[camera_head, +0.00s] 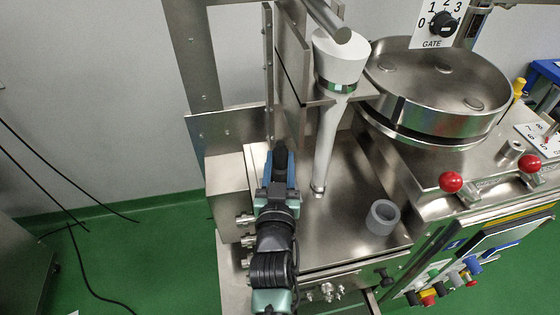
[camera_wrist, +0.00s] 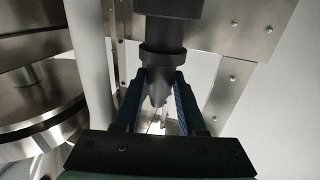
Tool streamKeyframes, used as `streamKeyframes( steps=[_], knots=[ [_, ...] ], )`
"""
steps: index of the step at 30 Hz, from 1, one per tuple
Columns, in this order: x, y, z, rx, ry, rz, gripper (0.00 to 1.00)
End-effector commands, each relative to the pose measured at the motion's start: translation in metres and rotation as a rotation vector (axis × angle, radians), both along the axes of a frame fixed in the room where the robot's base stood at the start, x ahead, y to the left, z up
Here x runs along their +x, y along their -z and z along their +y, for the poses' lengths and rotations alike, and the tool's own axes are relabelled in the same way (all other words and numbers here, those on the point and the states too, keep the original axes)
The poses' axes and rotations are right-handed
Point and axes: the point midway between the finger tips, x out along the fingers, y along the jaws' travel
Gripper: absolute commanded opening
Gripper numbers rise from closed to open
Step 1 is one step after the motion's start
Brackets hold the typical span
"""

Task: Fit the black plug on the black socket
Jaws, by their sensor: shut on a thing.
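My gripper (camera_wrist: 160,80) has its blue-lined fingers closed on a black plug (camera_wrist: 163,54), which has a round collar and a tapered end between the fingers. In the head view, my gripper (camera_head: 279,168) is above the left part of the steel machine top, with the dark plug (camera_head: 280,158) between the fingers. In the wrist view, the plug's dark shaft runs up to a wider dark block (camera_wrist: 174,8) at the top edge. I cannot tell whether this block is part of the plug or the black socket. I cannot make out the socket elsewhere.
A white funnel tube (camera_head: 328,130) stands right of my gripper. A grey ring (camera_head: 382,217) lies on the steel top (camera_head: 345,240). Upright steel plates (camera_head: 288,75) rise behind. A round steel drum (camera_head: 440,85) and red-knobbed levers (camera_head: 451,182) are at the right.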

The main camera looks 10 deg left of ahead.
Motion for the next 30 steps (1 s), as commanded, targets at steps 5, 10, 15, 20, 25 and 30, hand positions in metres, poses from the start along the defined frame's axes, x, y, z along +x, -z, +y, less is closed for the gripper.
streamKeyframes(
  steps=[5,10,15,20,25,30],
  knots=[
    [0.000,0.005,0.000,0.000,0.000,-0.002,0.00],
    [0.000,0.009,0.000,0.000,0.000,-0.002,0.00],
    [0.000,0.013,0.000,0.000,0.000,-0.002,0.00],
    [0.000,0.017,0.000,0.000,0.000,-0.002,0.00],
    [0.000,0.022,0.000,0.000,0.000,-0.002,0.00],
    [0.000,0.026,0.000,0.000,0.000,-0.002,0.00]
  ],
)
